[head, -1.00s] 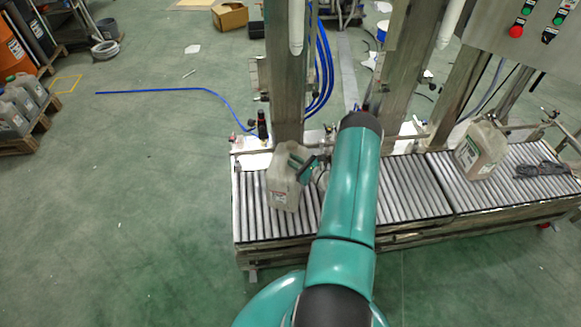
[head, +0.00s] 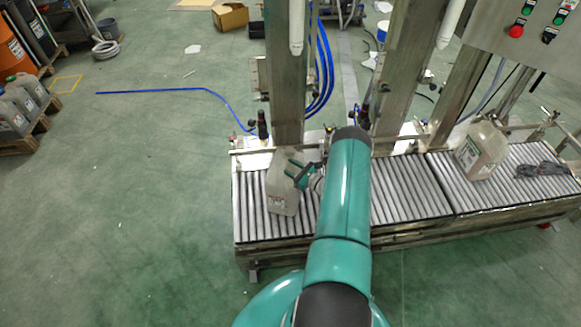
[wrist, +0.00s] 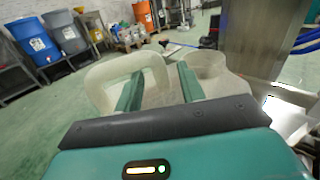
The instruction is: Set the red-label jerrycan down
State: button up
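A translucent pale jerrycan (head: 284,194) stands at the left end of the roller conveyor, with a small label facing front; its base appears to meet the rollers. The label looks reddish, but is too small to read. My gripper (head: 299,172) is at the top of this can, partly hidden by my arm. The gap between the fingers is filled by the handle.
A second jerrycan (head: 482,150) stands on the right conveyor section, beside a dark tool-like object (head: 541,170). The roller conveyor (head: 410,195) has bare rollers between the cans. Steel posts (head: 285,80) rise behind, near the left can. Floor to the left is mostly clear.

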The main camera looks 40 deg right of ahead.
jog(key=shift+r, duration=0.1)
jog(key=shift+s+d, duration=0.1)
jog(key=shift+s, duration=0.15)
jog(key=s+d, duration=0.2)
jog(key=s, duration=0.9)
jog(key=shift+s, duration=0.15)
